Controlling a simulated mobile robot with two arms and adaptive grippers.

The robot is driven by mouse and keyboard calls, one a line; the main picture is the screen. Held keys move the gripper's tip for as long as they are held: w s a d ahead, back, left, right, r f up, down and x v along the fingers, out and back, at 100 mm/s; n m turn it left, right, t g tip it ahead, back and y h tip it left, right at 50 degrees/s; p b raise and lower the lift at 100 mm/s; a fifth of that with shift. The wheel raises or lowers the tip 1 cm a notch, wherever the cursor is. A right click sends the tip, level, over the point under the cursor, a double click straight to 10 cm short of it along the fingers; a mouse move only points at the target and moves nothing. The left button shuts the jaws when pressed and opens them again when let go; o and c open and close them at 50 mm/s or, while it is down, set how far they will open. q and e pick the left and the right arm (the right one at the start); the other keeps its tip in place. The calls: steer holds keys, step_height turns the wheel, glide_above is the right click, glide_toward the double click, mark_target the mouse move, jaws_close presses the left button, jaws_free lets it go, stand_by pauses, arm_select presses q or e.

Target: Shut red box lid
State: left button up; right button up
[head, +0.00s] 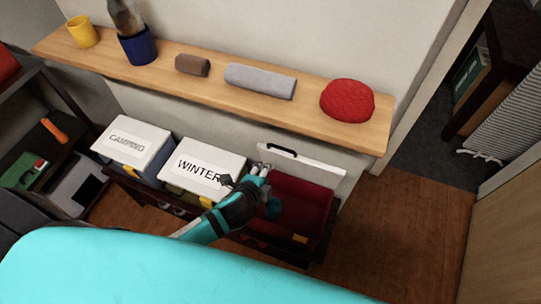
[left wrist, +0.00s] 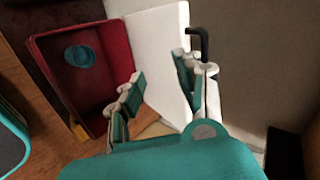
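The red box (head: 318,197) stands open at the right end of the low row. Its white lid (head: 318,170) is raised at the back, near the wall, with a black handle (head: 281,151) at its upper left. A round teal thing (left wrist: 80,57) lies in the box. My left gripper (head: 262,170) is at the lid's left side, by the box's left edge. In the left wrist view, my left gripper (left wrist: 165,86) is open, with the white lid (left wrist: 155,45) behind the gap between its fingers. I cannot tell whether it touches the lid. My right gripper is not in view.
A wooden shelf (head: 200,88) runs above the boxes, with a red cushion-like thing (head: 347,100) and a grey roll (head: 260,81). The shut WINTER box (head: 200,170) and CAMPING box (head: 132,145) stand to the left. Wooden floor (head: 405,225) is clear at right.

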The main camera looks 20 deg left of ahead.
arm_select(q)
steer(key=m+t, duration=0.1)
steer(key=m, duration=0.1)
glide_toward(281, 149)
steer(key=b+x, duration=0.5)
steer(key=x, duration=0.3)
steer(key=shift+w+f, duration=0.3)
steer(key=shift+b+x, duration=0.45)
steer(key=shift+x, duration=0.55)
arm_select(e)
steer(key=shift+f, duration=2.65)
arm_select(q)
steer(key=shift+c, duration=0.4)
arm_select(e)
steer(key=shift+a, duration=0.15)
arm_select(q)
steer(key=shift+c, duration=1)
jaws_close()
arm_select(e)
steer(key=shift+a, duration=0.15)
